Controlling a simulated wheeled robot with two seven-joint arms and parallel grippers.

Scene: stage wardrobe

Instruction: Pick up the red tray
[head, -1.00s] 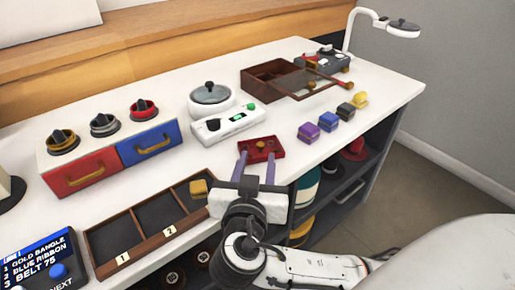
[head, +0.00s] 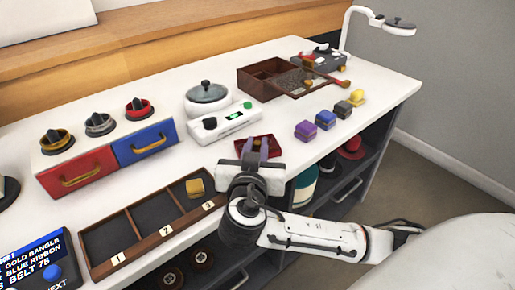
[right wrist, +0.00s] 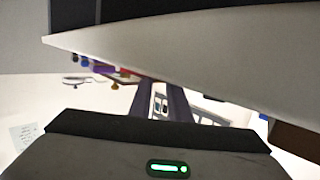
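The red tray (head: 270,143) lies flat on the white table near its front edge. It has a small gold knob in its middle. My right gripper (head: 256,147) is at the tray's near side, its two purple-grey fingers reaching over the tray, apart with a narrow gap. I cannot make out contact with the tray or knob. In the right wrist view the fingers (right wrist: 160,92) also stand apart, and the table edge hides their far ends. My left gripper is not in view.
A three-part wooden organizer (head: 137,241) holds a yellow box, front left. Several small boxes (head: 306,131) line the right. A brown case (head: 256,84) stands behind.

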